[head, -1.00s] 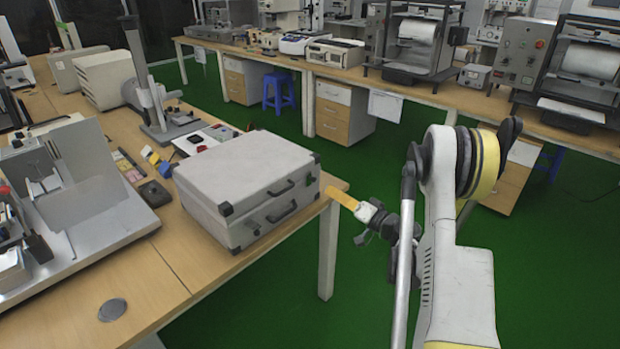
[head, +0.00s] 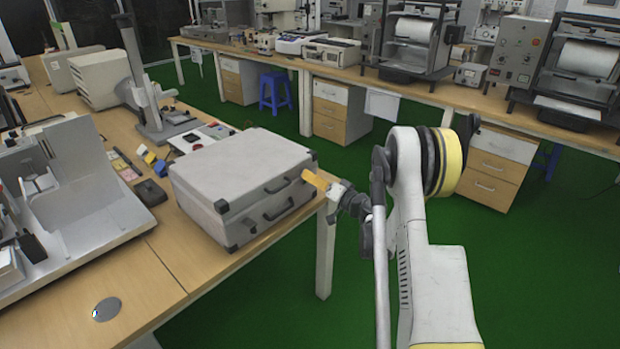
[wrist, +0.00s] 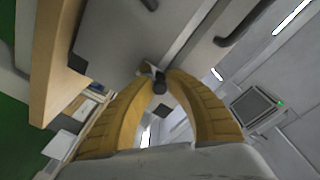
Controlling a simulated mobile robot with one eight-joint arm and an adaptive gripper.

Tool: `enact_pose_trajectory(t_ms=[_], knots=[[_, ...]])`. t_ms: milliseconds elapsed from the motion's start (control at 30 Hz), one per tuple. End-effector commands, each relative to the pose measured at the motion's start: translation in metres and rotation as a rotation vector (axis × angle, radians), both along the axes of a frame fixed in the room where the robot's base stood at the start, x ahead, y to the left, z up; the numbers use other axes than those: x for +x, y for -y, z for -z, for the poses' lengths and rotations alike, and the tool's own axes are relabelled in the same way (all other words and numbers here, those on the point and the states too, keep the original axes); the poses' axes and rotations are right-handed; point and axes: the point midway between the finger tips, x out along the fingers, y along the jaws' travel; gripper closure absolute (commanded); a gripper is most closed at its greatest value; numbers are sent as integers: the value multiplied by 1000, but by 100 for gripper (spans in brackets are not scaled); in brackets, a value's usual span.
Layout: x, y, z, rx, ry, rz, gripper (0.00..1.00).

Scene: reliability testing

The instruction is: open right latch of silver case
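The silver case (head: 235,175) lies closed and flat on the wooden table, its front with dark handles (head: 281,186) facing right. My gripper (head: 306,176) is at the right end of this front. In the wrist view, its two yellow fingers (wrist: 162,72) are apart, their tips close to the case (wrist: 112,42). A small grey and dark piece (wrist: 159,82), apparently the right latch, shows between the tips, on the seam line. I cannot tell whether the fingers touch it. In the head view the latch is hidden by the finger.
The table edge (head: 232,268) runs just in front of the case. A metal fixture (head: 85,195) stands to its left, and a stand (head: 150,100) behind. Green floor (head: 262,325) is open to the right. A bench with instruments (head: 425,84) lines the back.

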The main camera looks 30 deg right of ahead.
Motion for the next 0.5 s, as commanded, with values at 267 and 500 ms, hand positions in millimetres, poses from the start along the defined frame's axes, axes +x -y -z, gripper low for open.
enact_pose_trajectory(t_ms=[267, 500], knots=[[0, 0, 0, 1, 4, 0, 100], [-2, 1, 3, 25, 68, 0, 100]])
